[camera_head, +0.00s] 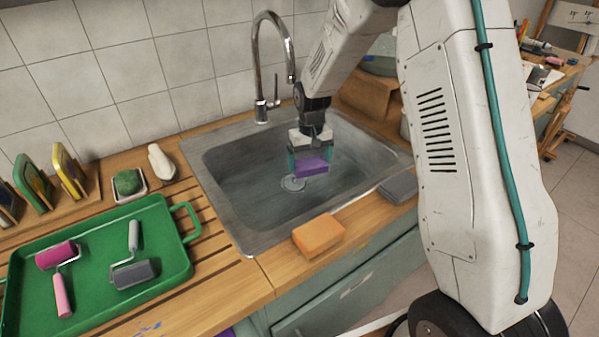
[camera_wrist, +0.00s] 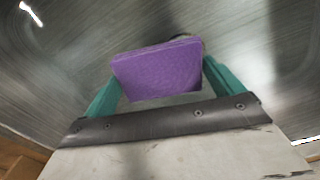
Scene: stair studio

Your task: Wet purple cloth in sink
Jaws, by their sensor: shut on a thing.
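The purple cloth (camera_head: 311,166) is a folded block between the teal fingers of my gripper (camera_head: 308,163), over the sink. In the wrist view the purple cloth (camera_wrist: 158,70) sits between both fingers of my gripper (camera_wrist: 160,85), with the metal basin behind it. My gripper is shut on it. The grey metal sink (camera_head: 222,205) is set into the wooden counter, and its drain shows just left of the cloth. I cannot tell whether the cloth touches the basin floor or whether it is wet.
A tall chrome faucet (camera_head: 262,70) arches at the sink's back. An orange sponge (camera_head: 318,235) and a grey folded cloth (camera_head: 398,187) lie on the front edge. A green tray (camera_head: 95,312) with two rollers and a soap dish (camera_head: 130,186) stand left.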

